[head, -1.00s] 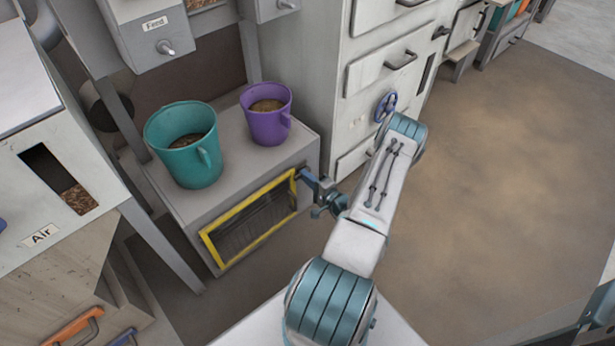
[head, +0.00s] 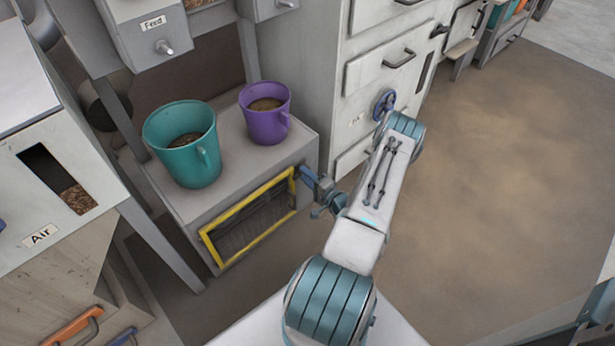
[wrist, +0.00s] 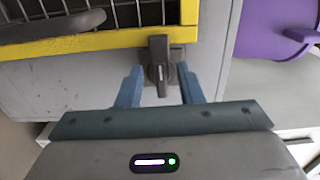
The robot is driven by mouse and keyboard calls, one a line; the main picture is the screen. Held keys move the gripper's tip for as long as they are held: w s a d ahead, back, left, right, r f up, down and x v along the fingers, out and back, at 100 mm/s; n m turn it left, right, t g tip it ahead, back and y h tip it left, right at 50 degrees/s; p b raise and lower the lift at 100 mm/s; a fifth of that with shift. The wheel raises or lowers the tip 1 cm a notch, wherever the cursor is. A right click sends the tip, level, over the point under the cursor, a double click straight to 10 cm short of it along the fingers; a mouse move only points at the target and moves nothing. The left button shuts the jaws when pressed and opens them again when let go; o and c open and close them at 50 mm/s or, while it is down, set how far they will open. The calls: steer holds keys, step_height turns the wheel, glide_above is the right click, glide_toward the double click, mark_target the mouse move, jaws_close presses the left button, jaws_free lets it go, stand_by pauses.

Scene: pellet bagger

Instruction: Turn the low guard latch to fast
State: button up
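The low guard (head: 250,218) is a yellow-framed mesh panel on the front of the low grey box; its frame also shows along the top of the wrist view (wrist: 90,43). The latch (wrist: 159,62) is a dark grey lever at the frame's edge, lying in line with the fingers in the wrist view. My gripper (wrist: 160,88) is open, its two blue fingers on either side of the latch with gaps on both sides. In the head view my gripper (head: 308,178) is at the guard's upper right corner and hides the latch.
A teal mug (head: 190,150) and a purple mug (head: 266,115), both with brown contents, stand on top of the low box (head: 235,160). A grey cabinet with drawers (head: 375,80) stands close to the right of it. Open floor (head: 490,180) lies further right.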

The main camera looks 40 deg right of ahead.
steer(key=s+d+p, duration=0.1)
steer(key=s+p, duration=0.1)
steer(key=s, duration=1.1)
steer(key=shift+s+p, duration=0.4)
steer(key=w+a+r+n+g+y+p, duration=0.35)
steer(key=a+r, duration=0.25)
steer(key=r, duration=0.5)
steer(key=w+a+r+n+g+y+p, duration=0.2)
steer(key=a+r+n+g+y+p, duration=0.25)
steer(key=r, duration=0.75)
steer(key=w+a+r+n+g+y+p, duration=0.35)
steer(key=a+r+g, duration=0.2)
steer(key=r, duration=0.55)
steer(key=s+a+r+n+h+p, duration=0.1)
steer(key=s+a+r+h+p, duration=0.3)
steer(key=r, duration=0.7)
steer(key=s+a+r+n+g+h+p, duration=0.1)
steer(key=s+a+r+h+p, duration=0.3)
steer(key=r, duration=0.8)
steer(key=s+a+r+n+h+p, duration=0.3)
steer(key=r+p, duration=0.4)
steer(key=r, duration=0.5)
steer(key=s+a+h, duration=0.1)
steer(key=s+a, duration=0.1)
steer(key=shift+s+a+g+h, duration=0.25)
steer(key=shift+a+g+h, duration=0.1)
